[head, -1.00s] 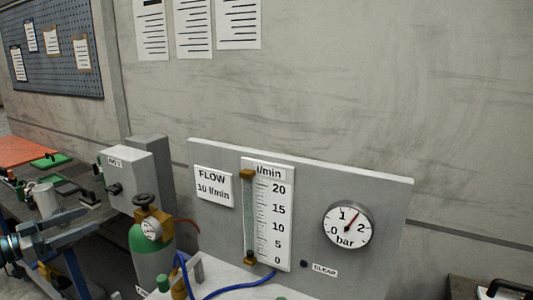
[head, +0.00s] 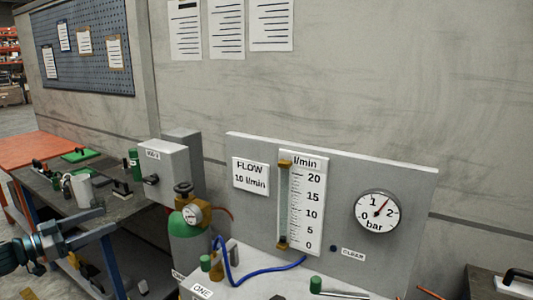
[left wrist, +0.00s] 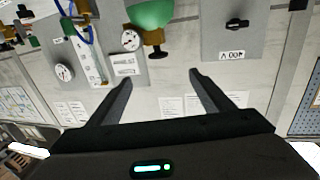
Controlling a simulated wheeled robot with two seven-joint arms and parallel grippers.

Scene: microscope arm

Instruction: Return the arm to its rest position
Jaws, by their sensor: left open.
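My left gripper (head: 102,221) shows at the left edge of the head view, in front of the dark workbench (head: 118,206). Its two fingers are apart with nothing between them. In the left wrist view its fingers (left wrist: 160,77) are also spread and empty, with bare wall behind the gap. The gripper is left of the green gas cylinder (head: 188,247) and clear of it. My right gripper is not in view.
A grey box (head: 168,172) stands behind the cylinder. A grey panel carries a flow tube (head: 285,205) and a dial (head: 378,212). A blue hose (head: 262,274) lies before it. A mug (head: 81,189) and small items stand on the workbench.

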